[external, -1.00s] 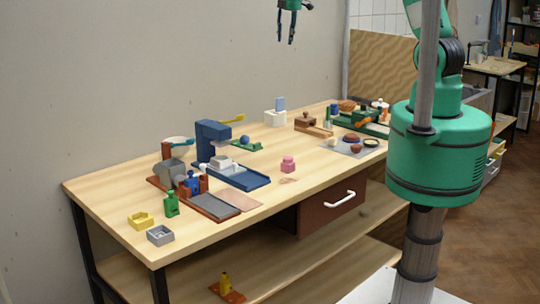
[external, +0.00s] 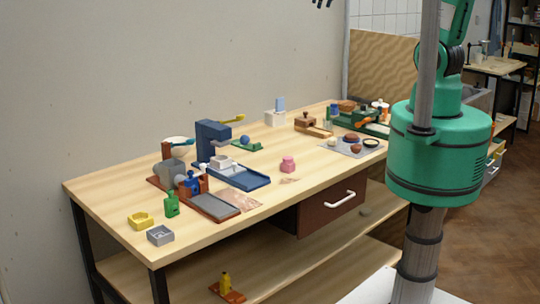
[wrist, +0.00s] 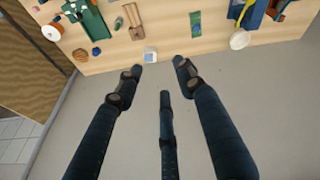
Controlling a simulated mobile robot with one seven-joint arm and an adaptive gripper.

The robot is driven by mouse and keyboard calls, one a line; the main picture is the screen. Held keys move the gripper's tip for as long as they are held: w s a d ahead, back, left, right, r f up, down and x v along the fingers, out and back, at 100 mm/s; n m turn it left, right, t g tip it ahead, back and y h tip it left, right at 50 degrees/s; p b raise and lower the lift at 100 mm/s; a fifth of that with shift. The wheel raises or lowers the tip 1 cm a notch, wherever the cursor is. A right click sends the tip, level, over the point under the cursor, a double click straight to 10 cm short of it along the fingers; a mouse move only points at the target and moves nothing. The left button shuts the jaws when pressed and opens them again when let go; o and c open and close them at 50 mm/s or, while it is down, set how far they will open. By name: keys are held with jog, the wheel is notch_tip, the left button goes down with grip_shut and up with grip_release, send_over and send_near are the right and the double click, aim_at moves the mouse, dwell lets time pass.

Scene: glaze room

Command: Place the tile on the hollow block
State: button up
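My gripper (wrist: 160,85) has three dark fingers, spread apart with nothing between them. In the external view only its fingertips (external: 322,3) show at the top edge, high above the table. A small white block (external: 275,118) stands at the table's back edge with a blue piece (external: 280,103) upright at its top; the white block also shows in the wrist view (wrist: 150,57), just beyond the fingertips. A grey open-topped square block (external: 160,235) and a yellow hollow piece (external: 140,221) sit at the front left. I cannot tell for certain which pieces are the tile and hollow block.
A blue press-like stand (external: 212,140), a pink jar (external: 288,165), a green bottle (external: 171,205) and a grey mat (external: 345,150) with round pieces crowd the table. A wall stands behind the table. The middle front of the tabletop is fairly clear.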

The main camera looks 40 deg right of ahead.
jog(key=s+a+m+t, duration=0.2)
jog(key=s+m, duration=0.4)
jog(key=s, duration=1.5)
jog(key=shift+s+a+f, duration=0.3)
jog(key=shift+s+a, duration=0.05)
jog(key=shift+a, duration=0.1)
jog(key=shift+f, duration=0.1)
notch_tip(320, 180, down, 18)
jog(key=b, duration=1.8)
